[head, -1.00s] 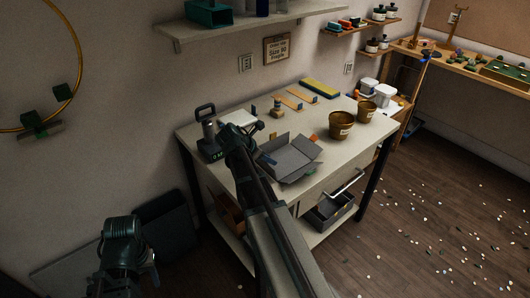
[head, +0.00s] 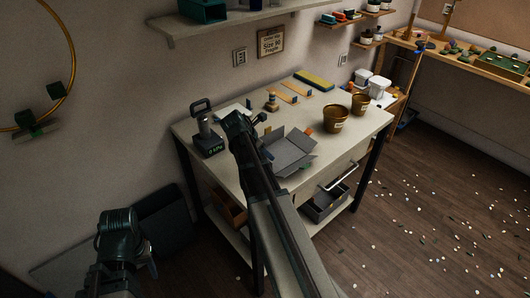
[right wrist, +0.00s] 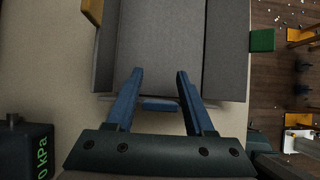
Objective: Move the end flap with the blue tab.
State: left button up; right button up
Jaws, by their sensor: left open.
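The grey carton (head: 292,150) lies open on the white worktable, its flaps spread. In the right wrist view, its grey panel (right wrist: 160,45) runs toward me and the blue tab (right wrist: 160,104) is at its near edge. My right gripper (right wrist: 157,74) is open, with its two blue fingers apart over the near end flap and the tab between them. I cannot tell whether the fingers touch the flap. In the head view, my right arm hides part of the carton. My left gripper (head: 150,268) is open and empty at the lower left, away from the table.
A dark device with a green kPa display (head: 208,140) stands left of the carton. Two brown pots (head: 336,118) stand to its right.

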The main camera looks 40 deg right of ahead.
jog(key=shift+o, duration=0.9)
jog(key=p+v, duration=1.1)
jog(key=v, duration=0.2)
jog(key=shift+a+r+p, duration=0.2)
jog(key=shift+r+p, duration=0.1)
jog(key=shift+r, duration=0.05)
